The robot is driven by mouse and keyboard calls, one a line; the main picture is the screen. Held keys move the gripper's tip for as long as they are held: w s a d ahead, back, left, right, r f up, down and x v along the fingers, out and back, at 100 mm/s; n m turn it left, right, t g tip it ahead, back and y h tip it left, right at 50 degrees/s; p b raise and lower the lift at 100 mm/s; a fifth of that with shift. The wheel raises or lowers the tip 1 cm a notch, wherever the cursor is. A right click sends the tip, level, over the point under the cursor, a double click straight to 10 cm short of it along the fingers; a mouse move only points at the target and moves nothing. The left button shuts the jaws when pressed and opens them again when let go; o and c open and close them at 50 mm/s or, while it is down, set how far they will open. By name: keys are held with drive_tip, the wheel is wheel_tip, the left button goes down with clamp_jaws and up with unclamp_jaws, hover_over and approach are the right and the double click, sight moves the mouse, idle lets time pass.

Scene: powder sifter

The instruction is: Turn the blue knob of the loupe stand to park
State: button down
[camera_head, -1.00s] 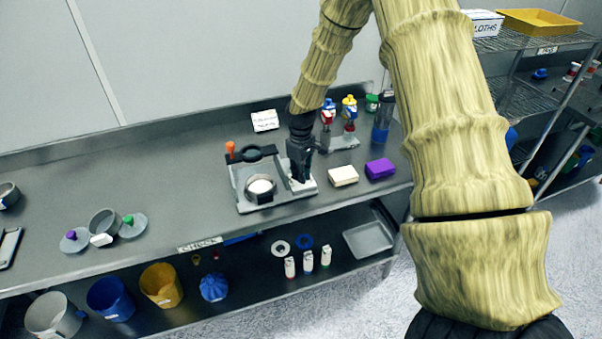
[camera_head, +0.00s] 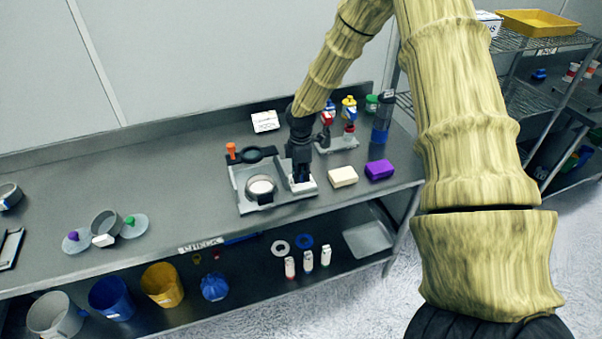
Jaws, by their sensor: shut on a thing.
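The loupe stand (camera_head: 246,204) is a light grey tray-like base on the bench. A black loupe ring on an arm (camera_head: 258,154) lies at its back, and a round dish with a white disc (camera_head: 261,186) sits at its front. An orange-topped post (camera_head: 231,150) stands at its back left. My gripper (camera_head: 301,179) points down at the white block (camera_head: 308,188) on the stand's right end. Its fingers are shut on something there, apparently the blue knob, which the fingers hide. I cannot read the knob's setting.
A cream block (camera_head: 343,176) and a purple block (camera_head: 380,169) lie close to the right. A rack with coloured tops (camera_head: 338,142) and a dark bottle (camera_head: 382,122) stand behind. The bench left of the stand (camera_head: 185,185) is clear.

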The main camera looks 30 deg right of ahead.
drive_tip(key=shift+r+n, duration=0.1)
drive_tip(key=shift+n, duration=0.5)
drive_tip(key=c, duration=1.5)
unclamp_jaws()
wheel_tip(320, 180, up, 12)
drive_tip(key=shift+f, duration=0.1)
drive_tip(key=shift+d, duration=0.1)
